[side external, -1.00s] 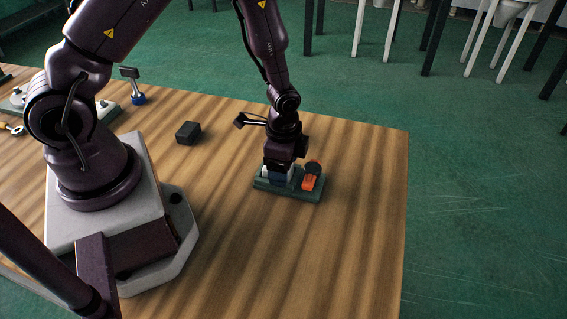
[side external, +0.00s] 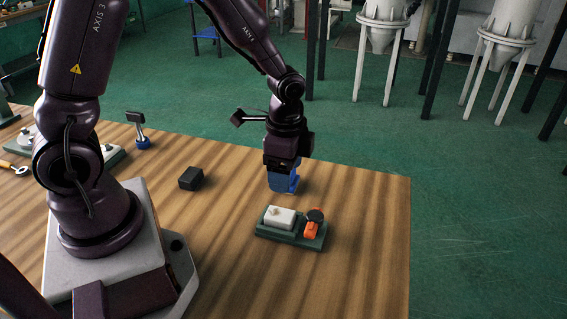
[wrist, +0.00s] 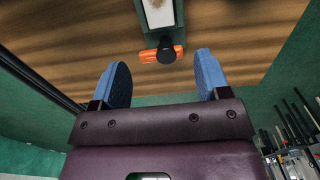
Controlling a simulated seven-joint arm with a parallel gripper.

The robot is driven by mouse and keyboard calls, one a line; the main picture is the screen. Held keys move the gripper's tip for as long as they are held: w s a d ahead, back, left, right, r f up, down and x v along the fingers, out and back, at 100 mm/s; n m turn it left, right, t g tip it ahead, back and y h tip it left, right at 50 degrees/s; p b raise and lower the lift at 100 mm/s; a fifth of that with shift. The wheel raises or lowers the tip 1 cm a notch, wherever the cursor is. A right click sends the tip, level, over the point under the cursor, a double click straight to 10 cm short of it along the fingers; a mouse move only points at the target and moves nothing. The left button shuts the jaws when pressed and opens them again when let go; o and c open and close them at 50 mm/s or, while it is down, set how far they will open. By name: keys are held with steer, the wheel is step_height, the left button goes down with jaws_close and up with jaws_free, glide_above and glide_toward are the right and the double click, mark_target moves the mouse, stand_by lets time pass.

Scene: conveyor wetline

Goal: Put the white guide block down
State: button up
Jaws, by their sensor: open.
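The white guide block (side external: 279,217) rests on the left part of a dark green base plate (side external: 292,238) on the wooden table. An orange part with a round black knob (side external: 312,226) sits at the right end of the same plate. The block also shows at the top of the wrist view (wrist: 160,12), partly cut off by the frame edge. My gripper (side external: 284,190) is above and behind the plate, apart from the block. Its blue fingers (wrist: 160,84) are spread and empty in the wrist view.
A black block (side external: 191,179) lies on the table left of my gripper. A stand with a blue foot (side external: 142,141) and other fixtures are at the far left. The table's right part is clear.

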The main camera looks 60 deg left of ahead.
steer(key=s+r+n+t, duration=0.2)
steer(key=s+r+n, duration=0.2)
steer(key=r, duration=0.6)
steer(key=s+r+n+t, duration=0.3)
steer(key=s+r+n, duration=0.2)
steer(key=s+r, duration=0.3)
steer(key=shift+s+r+t, duration=0.3)
steer(key=shift+s+r, duration=0.05)
steer(key=shift+r, duration=0.95)
steer(key=shift+d, duration=0.1)
